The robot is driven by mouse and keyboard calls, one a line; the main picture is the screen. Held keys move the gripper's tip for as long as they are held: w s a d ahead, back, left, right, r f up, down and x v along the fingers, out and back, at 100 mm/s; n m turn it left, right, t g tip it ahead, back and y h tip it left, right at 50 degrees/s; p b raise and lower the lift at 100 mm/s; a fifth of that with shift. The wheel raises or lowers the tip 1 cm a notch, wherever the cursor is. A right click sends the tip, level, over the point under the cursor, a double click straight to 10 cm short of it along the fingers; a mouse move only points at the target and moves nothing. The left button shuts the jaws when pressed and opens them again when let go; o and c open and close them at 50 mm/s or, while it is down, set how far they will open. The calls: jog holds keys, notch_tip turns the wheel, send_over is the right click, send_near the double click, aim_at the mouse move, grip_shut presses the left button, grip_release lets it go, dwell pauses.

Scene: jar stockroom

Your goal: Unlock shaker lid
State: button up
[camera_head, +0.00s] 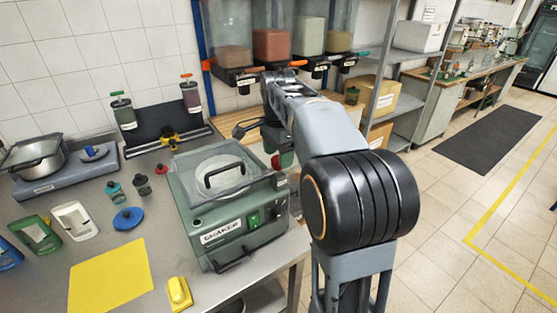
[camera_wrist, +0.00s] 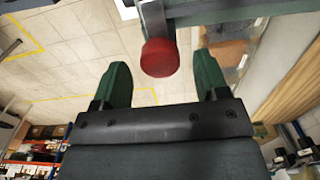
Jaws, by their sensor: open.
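The green shaker (camera_head: 232,222) stands on the steel table in the head view, with its clear lid (camera_head: 215,185) down and a black handle on top. A red knob (camera_head: 276,162) shows at its back right side. In the wrist view the red knob (camera_wrist: 159,57) sits on a short grey lever (camera_wrist: 152,18) beside a green edge. My gripper (camera_wrist: 162,72) is open, its green fingers on either side of the knob with gaps at both sides. In the head view my gripper (camera_head: 284,152) is at the shaker's back right, partly hidden by my arm.
Small shakers and a scale with a pot (camera_head: 35,157) stand further left. Dispensers (camera_head: 271,45) hang behind.

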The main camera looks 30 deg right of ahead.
jog(key=shift+f, duration=0.8)
jog(key=shift+c, duration=0.3)
jog(key=c, duration=0.9)
jog(key=shift+o, duration=0.2)
